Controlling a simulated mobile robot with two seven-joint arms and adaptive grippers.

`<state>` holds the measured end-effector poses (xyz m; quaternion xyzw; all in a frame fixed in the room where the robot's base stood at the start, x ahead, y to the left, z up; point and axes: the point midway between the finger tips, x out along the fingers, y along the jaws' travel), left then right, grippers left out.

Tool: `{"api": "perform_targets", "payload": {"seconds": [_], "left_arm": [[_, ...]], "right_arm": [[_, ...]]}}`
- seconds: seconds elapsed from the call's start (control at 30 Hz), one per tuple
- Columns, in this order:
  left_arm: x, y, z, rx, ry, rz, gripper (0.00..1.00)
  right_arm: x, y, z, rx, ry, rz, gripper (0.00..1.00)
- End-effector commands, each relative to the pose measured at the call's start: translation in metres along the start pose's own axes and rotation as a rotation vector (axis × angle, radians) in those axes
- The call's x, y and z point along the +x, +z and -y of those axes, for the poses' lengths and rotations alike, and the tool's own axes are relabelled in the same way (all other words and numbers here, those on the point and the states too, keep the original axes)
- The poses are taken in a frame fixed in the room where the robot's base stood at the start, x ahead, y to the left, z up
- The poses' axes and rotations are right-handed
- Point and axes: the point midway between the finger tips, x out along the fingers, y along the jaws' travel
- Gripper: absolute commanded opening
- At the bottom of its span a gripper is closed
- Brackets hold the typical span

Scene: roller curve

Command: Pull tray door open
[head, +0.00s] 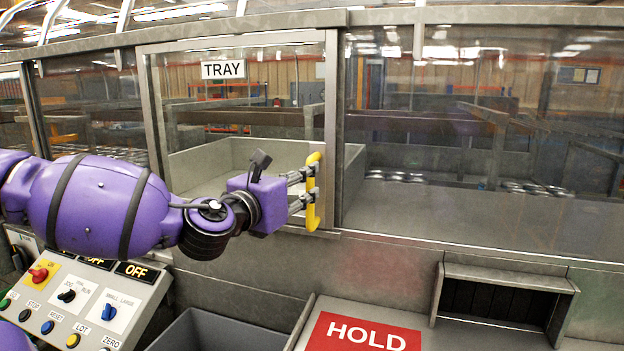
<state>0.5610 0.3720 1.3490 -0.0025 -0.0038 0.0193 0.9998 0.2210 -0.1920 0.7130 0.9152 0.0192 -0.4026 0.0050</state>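The tray door (240,110) is a clear panel in a grey metal frame with a white "TRAY" label (223,69) near its top. It looks closed in its frame. Its yellow handle (313,225) stands upright on the right edge of the door. My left gripper (308,187) is at the handle, its two fingers spread one above the other with a gap between them. The fingertips overlap the handle in the picture; I cannot tell whether they touch it. My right gripper is not in view.
Behind the door is a grey tray (220,150). A control panel (85,298) with buttons and switches stands at lower left. A grey bin (215,335) and a red "HOLD" sign (362,335) are below. A slot opening (505,300) is at lower right.

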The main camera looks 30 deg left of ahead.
Motion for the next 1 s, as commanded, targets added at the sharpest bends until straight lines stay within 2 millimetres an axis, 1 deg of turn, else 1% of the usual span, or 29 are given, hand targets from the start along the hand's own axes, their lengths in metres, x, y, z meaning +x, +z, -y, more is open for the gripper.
{"api": "perform_targets", "payload": {"seconds": [0.03, 0.13, 0.23, 0.3, 0.47, 0.6, 0.63, 0.87, 0.9, 1.0], "left_arm": [[0.015, -0.015, 0.0, 0.005, 0.002, -0.017, 0.34], [0.029, -0.016, -0.001, 0.006, 0.001, -0.019, 0.34], [0.039, -0.013, 0.0, 0.005, 0.001, -0.015, 0.34], [0.043, -0.011, 0.0, 0.004, 0.001, -0.012, 0.34], [0.044, -0.005, 0.0, 0.003, 0.0, -0.006, 0.34], [0.044, -0.004, 0.0, 0.003, 0.0, -0.004, 0.34], [0.044, -0.004, 0.0, 0.003, 0.0, -0.004, 0.33], [0.044, -0.004, 0.0, 0.003, 0.0, -0.005, 0.03], [0.044, -0.005, 0.0, 0.003, 0.0, -0.005, 0.0], [0.044, -0.005, 0.0, 0.003, 0.0, -0.005, 0.0]], "right_arm": [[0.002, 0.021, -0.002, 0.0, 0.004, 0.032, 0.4], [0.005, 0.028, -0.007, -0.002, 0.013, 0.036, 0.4], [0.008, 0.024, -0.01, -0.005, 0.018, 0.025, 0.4], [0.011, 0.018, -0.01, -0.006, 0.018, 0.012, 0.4], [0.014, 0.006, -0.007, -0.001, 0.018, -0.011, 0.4], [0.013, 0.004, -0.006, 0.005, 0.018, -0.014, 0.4], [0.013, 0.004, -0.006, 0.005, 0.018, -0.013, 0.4], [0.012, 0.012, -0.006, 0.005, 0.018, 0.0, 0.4], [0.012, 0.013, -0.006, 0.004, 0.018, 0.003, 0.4], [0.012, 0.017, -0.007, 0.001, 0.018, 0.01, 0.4]]}}
